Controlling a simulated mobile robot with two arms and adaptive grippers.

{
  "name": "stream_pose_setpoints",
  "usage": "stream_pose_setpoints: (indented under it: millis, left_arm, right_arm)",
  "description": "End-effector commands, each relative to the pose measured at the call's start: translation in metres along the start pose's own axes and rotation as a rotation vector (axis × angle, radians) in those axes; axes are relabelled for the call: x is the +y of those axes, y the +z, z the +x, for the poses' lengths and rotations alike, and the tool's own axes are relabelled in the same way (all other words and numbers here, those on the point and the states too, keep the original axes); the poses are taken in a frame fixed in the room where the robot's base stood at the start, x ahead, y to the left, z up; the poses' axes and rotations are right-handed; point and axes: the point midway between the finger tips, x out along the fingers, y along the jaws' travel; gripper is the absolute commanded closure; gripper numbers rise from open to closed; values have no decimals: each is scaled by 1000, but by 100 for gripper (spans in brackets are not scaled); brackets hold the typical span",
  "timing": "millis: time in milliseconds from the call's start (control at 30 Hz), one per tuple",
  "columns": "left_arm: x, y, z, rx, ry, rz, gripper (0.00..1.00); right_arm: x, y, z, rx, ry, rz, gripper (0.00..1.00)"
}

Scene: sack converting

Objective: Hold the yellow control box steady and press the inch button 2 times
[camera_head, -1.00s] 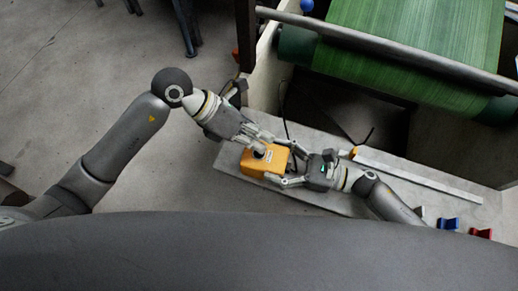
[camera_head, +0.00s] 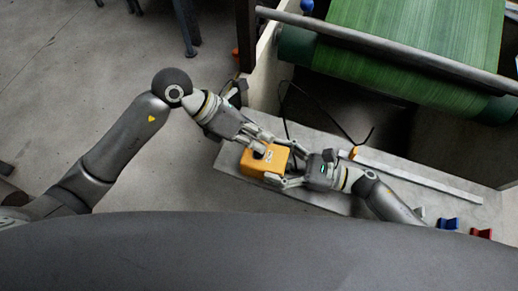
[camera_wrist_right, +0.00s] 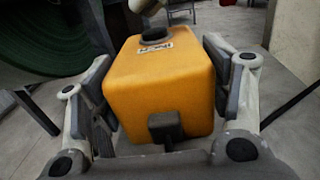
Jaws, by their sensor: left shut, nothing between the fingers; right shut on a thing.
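The yellow control box (camera_head: 262,170) is over the grey bench top. It has a dark round button (camera_wrist_right: 157,35) on its top face and a small white label (camera_wrist_right: 156,47) beside it. My right gripper (camera_head: 290,166) is shut on the box from the right, one finger on each side; both fingers also show in the right wrist view (camera_wrist_right: 160,90). My left gripper (camera_head: 264,141) is shut and empty, just above the box's top. In the right wrist view its tip (camera_wrist_right: 140,5) is slightly above the button, apparently apart from it. The label's text is too small to read.
The grey bench (camera_head: 225,161) extends right, with a long pale bar (camera_head: 420,175) on it. Blue (camera_head: 449,223) and red (camera_head: 481,233) pieces sit at its right end. A black cable (camera_head: 325,105) loops behind the box. A green roll (camera_head: 410,35) stands behind.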

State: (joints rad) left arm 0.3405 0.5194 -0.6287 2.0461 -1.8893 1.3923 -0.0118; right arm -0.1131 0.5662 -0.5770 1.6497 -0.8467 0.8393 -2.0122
Motion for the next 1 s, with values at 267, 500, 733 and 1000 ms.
stream_pose_setpoints:
  millis: [267, 500, 733, 1000]
  left_arm:
    - [4, -5, 6, 2, 0, -1, 100]
    - [4, -5, 6, 1, 0, 0, 100]
    - [5, -5, 6, 1, 0, -1, 100]
    - [6, -7, 9, 0, 0, -1, 100]
  right_arm:
    - [0, 0, 0, 0, 0, 0, 59]
    - [0, 0, 0, 0, 0, 0, 59]
    - [0, 0, 0, 0, 0, 0, 59]
    - [0, 0, 0, 0, 0, 0, 59]
